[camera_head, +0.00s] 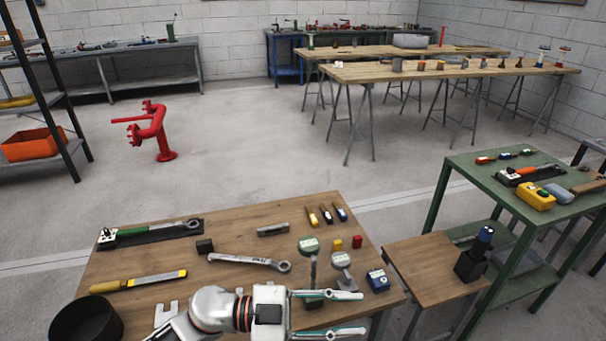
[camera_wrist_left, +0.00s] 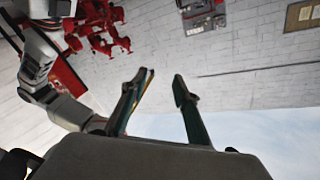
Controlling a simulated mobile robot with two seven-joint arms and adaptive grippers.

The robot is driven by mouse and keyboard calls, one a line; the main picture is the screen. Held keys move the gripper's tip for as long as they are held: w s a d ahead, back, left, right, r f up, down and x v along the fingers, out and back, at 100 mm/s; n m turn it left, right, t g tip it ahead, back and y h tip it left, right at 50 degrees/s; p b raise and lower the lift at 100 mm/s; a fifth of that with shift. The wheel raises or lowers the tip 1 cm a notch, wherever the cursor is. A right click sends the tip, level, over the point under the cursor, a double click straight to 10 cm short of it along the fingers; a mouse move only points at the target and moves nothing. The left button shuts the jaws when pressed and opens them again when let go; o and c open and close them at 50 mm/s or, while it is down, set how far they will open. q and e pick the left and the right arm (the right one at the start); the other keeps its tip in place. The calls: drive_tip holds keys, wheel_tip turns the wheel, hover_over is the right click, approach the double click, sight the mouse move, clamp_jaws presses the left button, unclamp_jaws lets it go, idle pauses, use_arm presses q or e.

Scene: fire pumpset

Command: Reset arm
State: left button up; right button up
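My left gripper (camera_head: 345,314) is over the front right part of the near wooden table (camera_head: 200,276), its fingers pointing right. Its two fingers are spread apart with nothing between them. In the left wrist view the left gripper (camera_wrist_left: 165,90) also shows open and empty, with white wall and floor beyond. Part of a white and grey arm (camera_wrist_left: 45,75) of mine shows at the left of that view. My right gripper cannot be made out in the head view.
A small wooden table (camera_head: 435,265) and a green shelf (camera_head: 480,175) stand right. Open floor lies behind, around a red pipe (camera_head: 155,130).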

use_arm(q)
drive_tip(key=w+a+f+n+t+y, duration=0.3)
drive_tip(key=a+f+n+t+y, duration=0.2)
drive_tip(key=a+n+t, duration=0.3)
drive_tip(key=w+a+f+n+t+y, duration=0.3)
drive_tip(key=a+f+n+t+y, duration=0.2)
drive_tip(key=a+n+t, duration=0.35)
drive_tip(key=s+a+f+n+g+y, duration=0.1)
drive_tip(key=s+a+f+g+y, duration=0.1)
drive_tip(key=s+a+f, duration=0.3)
drive_tip(key=s+a+f+n+g+y, duration=0.2)
drive_tip(key=s+a+f, duration=0.4)
drive_tip(key=f, duration=0.6)
drive_tip(key=s+g+y, duration=0.1)
drive_tip(key=s, duration=0.1)
drive_tip(key=shift+s+a+g+y+p, duration=0.3)
drive_tip(key=shift+s+g+y+p, duration=0.05)
drive_tip(key=shift+y+p, duration=0.05)
